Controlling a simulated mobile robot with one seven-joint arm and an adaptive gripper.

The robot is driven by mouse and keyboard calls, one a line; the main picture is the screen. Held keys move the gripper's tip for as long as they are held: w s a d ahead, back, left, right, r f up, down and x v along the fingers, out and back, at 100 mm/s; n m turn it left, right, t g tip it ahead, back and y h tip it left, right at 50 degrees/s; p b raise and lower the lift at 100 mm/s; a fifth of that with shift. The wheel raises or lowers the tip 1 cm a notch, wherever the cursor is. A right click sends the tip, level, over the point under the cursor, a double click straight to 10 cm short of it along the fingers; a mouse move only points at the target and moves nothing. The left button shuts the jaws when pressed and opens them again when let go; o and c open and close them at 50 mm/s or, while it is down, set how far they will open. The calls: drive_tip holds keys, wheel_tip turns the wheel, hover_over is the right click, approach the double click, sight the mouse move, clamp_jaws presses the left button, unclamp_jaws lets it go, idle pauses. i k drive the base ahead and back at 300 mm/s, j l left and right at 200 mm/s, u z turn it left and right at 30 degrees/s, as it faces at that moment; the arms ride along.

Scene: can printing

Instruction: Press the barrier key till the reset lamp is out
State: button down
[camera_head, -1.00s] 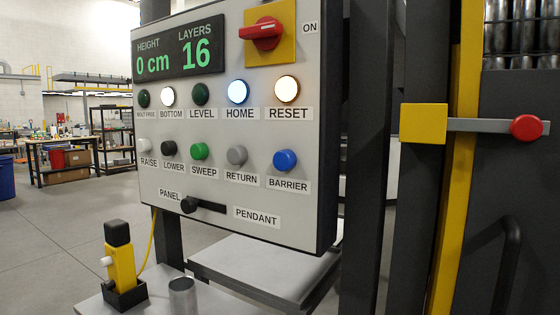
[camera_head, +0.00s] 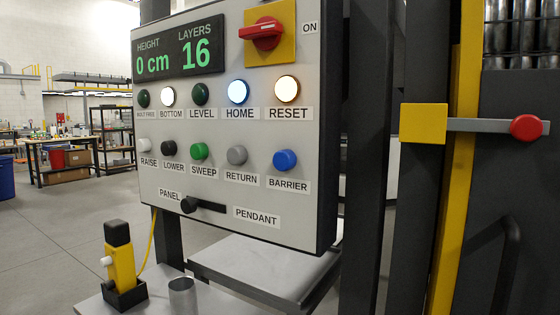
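The blue barrier key (camera_head: 285,160) is a round button at the lower right of the grey control panel (camera_head: 230,140), above its BARRIER label. The reset lamp (camera_head: 287,89) sits above it and glows warm white. The home lamp (camera_head: 238,91) glows bluish white and the bottom lamp (camera_head: 168,97) glows white. The level lamp (camera_head: 201,94) and the bolt-free lamp (camera_head: 144,98) are dark green and unlit. The display (camera_head: 181,52) reads height 0 cm and layers 16. My gripper does not show in the camera view.
A red rotary switch (camera_head: 262,33) on a yellow plate is by the ON label. The panel/pendant selector (camera_head: 190,204) is below the keys. A yellow pendant (camera_head: 120,262) stands in a holder at lower left. A yellow block with a red knob (camera_head: 526,127) is at right.

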sight(285, 160)
drive_tip(key=z, duration=1.75)
drive_tip(key=k+j, duration=0.25)
drive_tip(key=j, duration=0.15)
drive_tip(key=k+j, duration=0.25)
drive_tip(key=j, duration=0.15)
drive_tip(key=k+j, duration=0.45)
drive_tip(key=j, duration=0.3)
